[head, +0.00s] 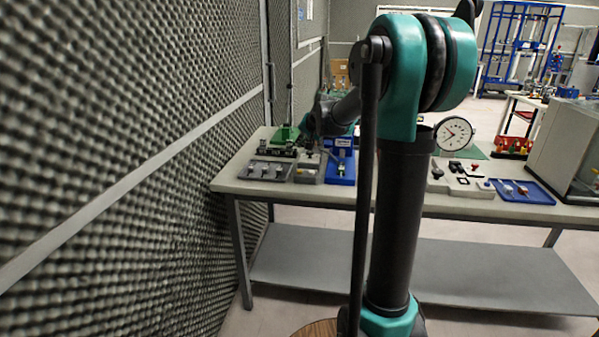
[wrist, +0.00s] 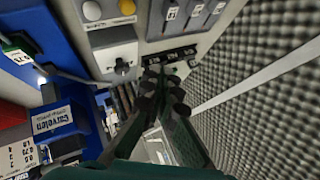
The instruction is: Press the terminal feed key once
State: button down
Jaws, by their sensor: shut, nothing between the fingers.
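My gripper (wrist: 163,82) is shut and empty, its dark fingertips together in the wrist view. The tips are just in front of a row of small black labelled parts (wrist: 169,56) on a grey unit; I cannot tell whether they touch. No part is readable as the feed key, and the fingers hide some of the area below the row. Beside it are a grey box with a dark rotary knob (wrist: 122,68), a white button (wrist: 92,11) and a yellow button (wrist: 127,7). In the head view my gripper (head: 311,143) is low over the bench's left part, mostly blurred among the devices.
The bench (head: 232,184) stands beside a foam wall (head: 120,120). Grey switch modules (head: 266,171), a blue holder (head: 341,169) and a green device (head: 285,134) crowd its left part. A dial gauge (head: 454,134) and a blue tray (head: 522,191) are on the right.

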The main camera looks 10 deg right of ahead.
aim_at(301, 171)
jog(key=shift+f, duration=4.1)
jog(key=shift+f, duration=0.15)
jog(key=shift+f, duration=0.25)
jog(key=shift+f, duration=0.55)
jog(key=shift+r, duration=0.95)
jog(key=shift+r, duration=2.55)
